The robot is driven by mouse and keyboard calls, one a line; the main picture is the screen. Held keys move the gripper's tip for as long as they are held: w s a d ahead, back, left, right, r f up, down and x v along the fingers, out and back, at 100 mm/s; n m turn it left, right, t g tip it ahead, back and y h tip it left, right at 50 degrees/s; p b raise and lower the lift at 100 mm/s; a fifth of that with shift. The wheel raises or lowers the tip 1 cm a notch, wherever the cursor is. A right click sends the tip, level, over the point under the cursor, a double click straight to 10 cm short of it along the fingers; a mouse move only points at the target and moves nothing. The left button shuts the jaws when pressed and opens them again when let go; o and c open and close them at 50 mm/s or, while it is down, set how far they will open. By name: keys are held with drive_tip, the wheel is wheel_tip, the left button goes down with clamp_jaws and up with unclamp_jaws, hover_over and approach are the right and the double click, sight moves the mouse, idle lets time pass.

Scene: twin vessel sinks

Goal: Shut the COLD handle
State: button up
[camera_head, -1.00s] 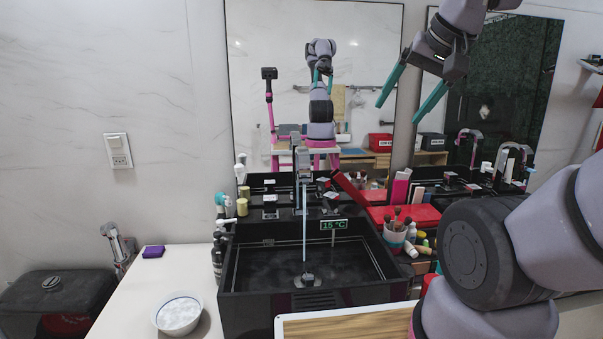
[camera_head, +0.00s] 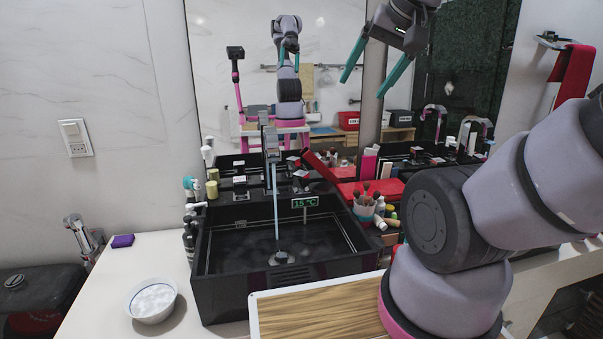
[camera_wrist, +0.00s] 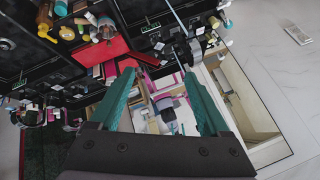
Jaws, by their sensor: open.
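A black vessel sink (camera_head: 285,280) stands on the counter, with a tall grey faucet (camera_head: 268,140) behind it. A pale blue stream (camera_head: 275,200) falls from the faucet into the basin, and a display (camera_head: 305,203) reads 15 °C. A dark handle (camera_head: 239,181) with a pale label is left of the faucet; another handle (camera_head: 294,163) with red on it is to the right. The lettering is too small to read. My gripper (camera_head: 362,88) is open and empty, high up and right of the faucet. Its teal fingers also show in the wrist view (camera_wrist: 159,76).
A cup of brushes (camera_head: 366,208), bottles and red boxes (camera_head: 372,190) crowd the sink's right side. A wooden board (camera_head: 320,312) lies in front. A white bowl (camera_head: 152,299) and purple block (camera_head: 122,241) are left. A mirror (camera_head: 225,60) stands behind.

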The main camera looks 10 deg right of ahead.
idle(0.5)
drive_tip(key=n+g+h, duration=0.2)
drive_tip(key=n+g, duration=0.5)
drive_tip(key=n, duration=0.6)
hover_over(301, 173)
wheel_tip(301, 173, down, 23)
wheel_tip(301, 173, down, 11)
drive_tip(key=shift+f, duration=0.15)
clamp_jaws()
